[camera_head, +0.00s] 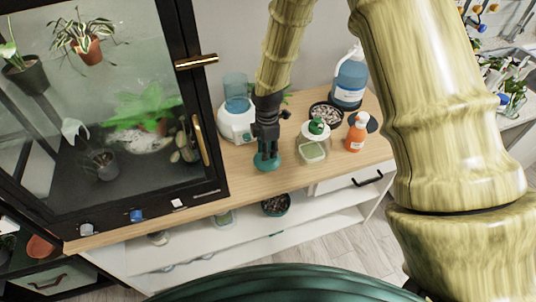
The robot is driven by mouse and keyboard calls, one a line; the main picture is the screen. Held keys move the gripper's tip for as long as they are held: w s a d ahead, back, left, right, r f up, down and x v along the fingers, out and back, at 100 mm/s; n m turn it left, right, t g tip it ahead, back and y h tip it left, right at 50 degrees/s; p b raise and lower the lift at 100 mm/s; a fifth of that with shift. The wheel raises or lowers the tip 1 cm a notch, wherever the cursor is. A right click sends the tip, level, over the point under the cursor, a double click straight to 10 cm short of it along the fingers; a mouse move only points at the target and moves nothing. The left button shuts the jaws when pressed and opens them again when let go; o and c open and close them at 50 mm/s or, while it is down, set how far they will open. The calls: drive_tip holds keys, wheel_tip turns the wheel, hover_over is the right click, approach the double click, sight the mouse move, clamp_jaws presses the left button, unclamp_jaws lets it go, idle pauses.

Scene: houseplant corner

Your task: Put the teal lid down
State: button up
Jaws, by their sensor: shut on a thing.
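The teal lid (267,163) is at the tips of my gripper (267,151), low over the wooden tabletop (245,172). My gripper points down and is shut on the lid, partly hiding its top. From this single view I cannot tell whether the lid touches the wood or hangs just above it.
A white device with a blue tank (237,108) stands left of my gripper. A clear container (312,153), an orange bottle (356,133), a bowl of pebbles (325,112) and a blue jug (350,82) stand to the right. A glass cabinet (205,95) borders the left.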

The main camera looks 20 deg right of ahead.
drive_tip(key=shift+f+p, duration=0.35)
drive_tip(key=shift+f, duration=1.25)
drive_tip(key=shift+f, duration=0.15)
drive_tip(key=o, duration=0.9)
drive_tip(key=shift+r+b, duration=1.55)
drive_tip(key=shift+r, duration=4.6)
